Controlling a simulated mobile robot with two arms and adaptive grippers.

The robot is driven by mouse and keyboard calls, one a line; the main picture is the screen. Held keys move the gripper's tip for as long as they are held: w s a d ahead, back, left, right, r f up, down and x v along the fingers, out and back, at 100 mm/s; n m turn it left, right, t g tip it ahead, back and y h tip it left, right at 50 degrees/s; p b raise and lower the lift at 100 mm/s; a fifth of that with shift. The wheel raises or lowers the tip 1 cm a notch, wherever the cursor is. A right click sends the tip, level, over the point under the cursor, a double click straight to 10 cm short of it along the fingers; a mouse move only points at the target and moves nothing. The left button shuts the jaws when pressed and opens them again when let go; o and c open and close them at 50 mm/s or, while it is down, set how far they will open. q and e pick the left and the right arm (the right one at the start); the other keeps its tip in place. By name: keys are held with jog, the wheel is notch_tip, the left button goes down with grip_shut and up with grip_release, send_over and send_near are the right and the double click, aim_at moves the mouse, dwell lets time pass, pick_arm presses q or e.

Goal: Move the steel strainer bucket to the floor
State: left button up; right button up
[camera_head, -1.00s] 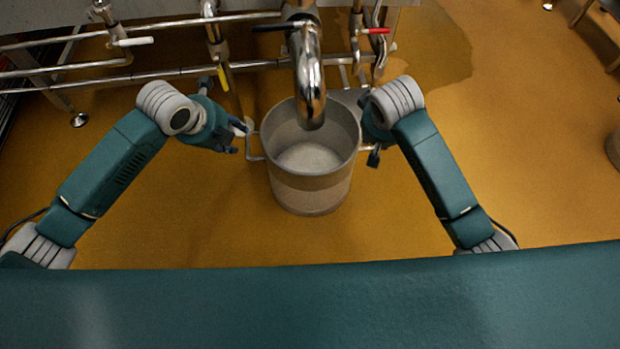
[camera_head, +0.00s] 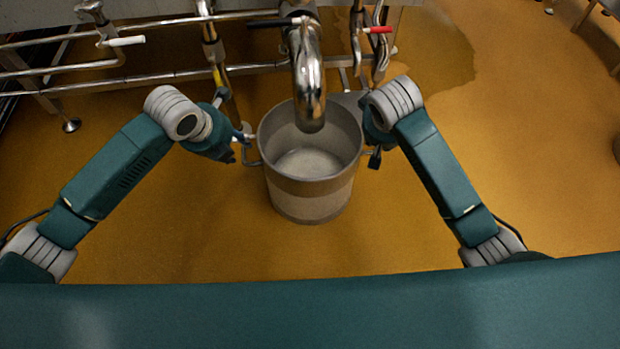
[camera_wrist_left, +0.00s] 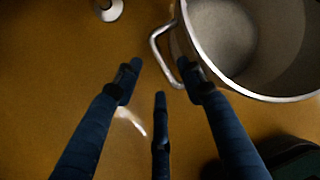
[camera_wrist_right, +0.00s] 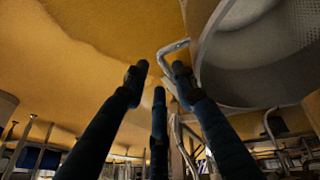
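The steel strainer bucket (camera_head: 310,200) is upright below a curved spout, with a pale perforated bottom visible inside. Its contact with the floor cannot be judged. My left gripper (camera_head: 246,146) is beside its left handle (camera_head: 250,156). In the left wrist view the fingers (camera_wrist_left: 162,80) are spread, with the handle (camera_wrist_left: 155,42) just beyond and between the tips. My right gripper (camera_head: 376,150) is at the right side, partly hidden by its arm. In the right wrist view its fingers (camera_wrist_right: 160,80) are spread, with the handle (camera_wrist_right: 172,47) between the tips.
The curved steel spout (camera_head: 309,85) hangs over the bucket's far rim. Steel pipes (camera_head: 150,78) with valves run behind it. A red-handled valve (camera_head: 377,30) is at the back right. Orange floor (camera_head: 200,235) is clear in front and to both sides; a wet patch (camera_head: 435,55) lies behind right.

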pick_arm(q)
jog(key=x, duration=0.6)
jog(key=shift+w+f, duration=0.1)
jog(key=shift+f, duration=0.1)
pick_arm(e)
jog(key=x, duration=0.6)
jog(key=shift+w+d+f, duration=0.1)
jog(key=shift+w+f, duration=0.05)
jog(key=shift+f, duration=0.05)
pick_arm(q)
jog(key=c, duration=0.6)
pick_arm(e)
jog(key=c, duration=0.6)
pick_arm(q)
grip_shut()
pick_arm(e)
grip_shut()
pick_arm(q)
jog(key=shift+w+d+r, duration=0.1)
jog(key=shift+r, duration=0.2)
pick_arm(e)
jog(key=shift+w+r, duration=0.1)
jog(key=shift+r, duration=0.2)
